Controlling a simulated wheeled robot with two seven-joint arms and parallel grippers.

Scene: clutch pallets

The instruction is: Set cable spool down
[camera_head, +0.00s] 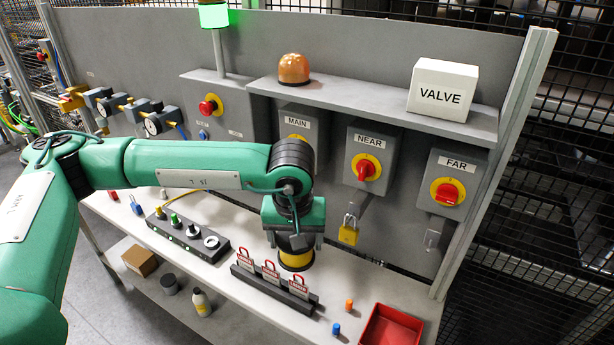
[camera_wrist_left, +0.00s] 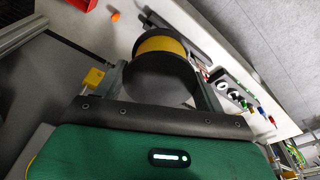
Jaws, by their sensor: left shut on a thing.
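The cable spool (camera_head: 296,254) has a yellow winding and dark end flanges. My left gripper (camera_head: 293,240) reaches down over the bench (camera_head: 225,225) from above and is shut on the spool. In the left wrist view the spool (camera_wrist_left: 160,45) sits between the two fingers (camera_wrist_left: 160,85), its yellow part showing beyond a large dark flange. The spool is upright or nearly so, low over the bench, just behind the rack of red tags. I cannot tell whether its bottom touches the bench. My right gripper is not in view.
The tag rack (camera_head: 273,289) stands close in front. A knob box (camera_head: 188,237) is to the left. A red tray (camera_head: 391,327) and small orange (camera_head: 349,304) and blue (camera_head: 336,328) pieces lie right. A yellow padlock (camera_head: 349,231) hangs on the panel behind.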

